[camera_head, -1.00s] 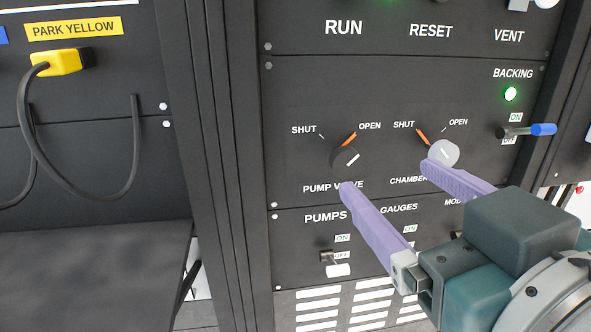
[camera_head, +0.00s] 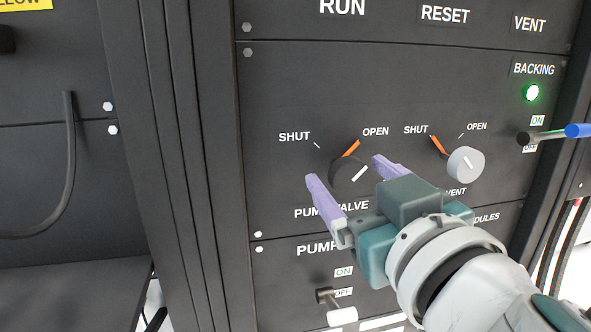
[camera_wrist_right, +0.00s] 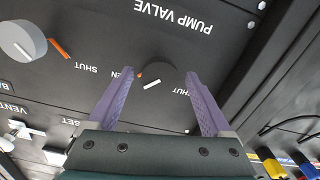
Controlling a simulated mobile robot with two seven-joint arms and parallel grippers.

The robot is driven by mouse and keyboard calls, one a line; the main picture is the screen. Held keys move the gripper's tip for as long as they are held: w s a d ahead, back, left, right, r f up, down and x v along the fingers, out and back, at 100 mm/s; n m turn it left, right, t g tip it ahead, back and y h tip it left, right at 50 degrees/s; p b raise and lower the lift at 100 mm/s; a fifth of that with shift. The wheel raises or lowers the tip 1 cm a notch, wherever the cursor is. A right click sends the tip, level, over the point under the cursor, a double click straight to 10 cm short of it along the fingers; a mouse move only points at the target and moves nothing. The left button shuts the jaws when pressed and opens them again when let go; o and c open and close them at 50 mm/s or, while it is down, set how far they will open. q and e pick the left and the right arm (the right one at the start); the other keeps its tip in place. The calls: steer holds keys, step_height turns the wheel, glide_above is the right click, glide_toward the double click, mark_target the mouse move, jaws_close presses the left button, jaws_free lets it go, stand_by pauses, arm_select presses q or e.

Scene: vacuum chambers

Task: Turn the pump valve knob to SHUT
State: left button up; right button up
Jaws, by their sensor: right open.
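The pump valve knob (camera_head: 349,174) is a dark round knob with a white line, on the black panel in the head view. Its white line and the orange mark beside it point up and right, toward the OPEN label (camera_head: 375,131); the SHUT label (camera_head: 294,137) is at its upper left. My right gripper (camera_head: 345,172) is open, its two purple fingers on either side of the knob in the picture. In the right wrist view the knob (camera_wrist_right: 158,80) shows between the spread fingertips; I cannot tell whether they touch it. My left gripper is out of view.
A grey chamber vent knob (camera_head: 465,163) is close to the right, its orange mark toward SHUT. A blue-tipped backing switch (camera_head: 577,131) sticks out further right beneath a lit green lamp (camera_head: 533,93). A pumps switch (camera_head: 341,315) is below. A black cable (camera_head: 70,160) hangs at left.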

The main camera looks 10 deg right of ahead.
steer(key=shift+w, duration=0.5)
jaws_close()
stand_by(0.4)
